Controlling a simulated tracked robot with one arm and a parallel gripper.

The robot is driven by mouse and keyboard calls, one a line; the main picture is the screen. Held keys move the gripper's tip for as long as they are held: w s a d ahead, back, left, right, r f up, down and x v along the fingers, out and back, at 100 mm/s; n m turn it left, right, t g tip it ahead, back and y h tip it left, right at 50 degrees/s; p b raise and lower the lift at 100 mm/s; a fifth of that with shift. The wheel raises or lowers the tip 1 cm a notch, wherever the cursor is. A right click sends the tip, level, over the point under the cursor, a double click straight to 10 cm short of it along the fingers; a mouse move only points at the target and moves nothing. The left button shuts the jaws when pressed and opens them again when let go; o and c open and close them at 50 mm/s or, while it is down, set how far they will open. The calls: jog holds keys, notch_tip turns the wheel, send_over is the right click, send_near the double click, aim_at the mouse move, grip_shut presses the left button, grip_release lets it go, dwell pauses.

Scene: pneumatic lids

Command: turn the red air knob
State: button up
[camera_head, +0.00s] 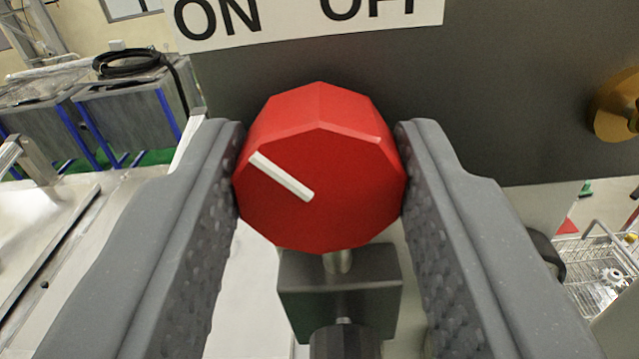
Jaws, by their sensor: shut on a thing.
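The red air knob (335,190) is a large faceted knob in the middle of the view. Its white pointer line runs from the knob's middle up to the left, toward the ON side of the label. My gripper (320,180) is shut on the knob, with one grey textured finger touching its left side and the other its right side. A white label (300,25) reading ON at left and OFF at right is above the knob, cut off by the top edge.
A dark grey panel (480,110) stands behind the knob. A dark block fitting (340,290) sits below it. A brass-coloured part (615,105) is at the right edge. Metal bins with a coiled black hose (128,62) are at far left, and a wire basket (595,265) at lower right.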

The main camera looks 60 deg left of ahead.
jog(key=m+p, duration=0.1)
jog(key=m, duration=0.4)
jog(key=shift+r, duration=0.2)
jog(key=m+p, duration=0.3)
jog(key=m, duration=0.1)
jog(key=shift+m, duration=0.4)
jog(key=m+p, duration=0.3)
jog(key=m, duration=0.1)
jog(key=shift+w+d, duration=0.1)
jog(key=shift+w, duration=0.05)
jog(key=shift+f+m+p, duration=0.25)
jog(key=shift+m+p, duration=0.65)
jog(key=shift+m, duration=0.5)
jog(key=shift+f, duration=0.1)
jog(key=o, duration=1)
jog(key=shift+w, duration=0.15)
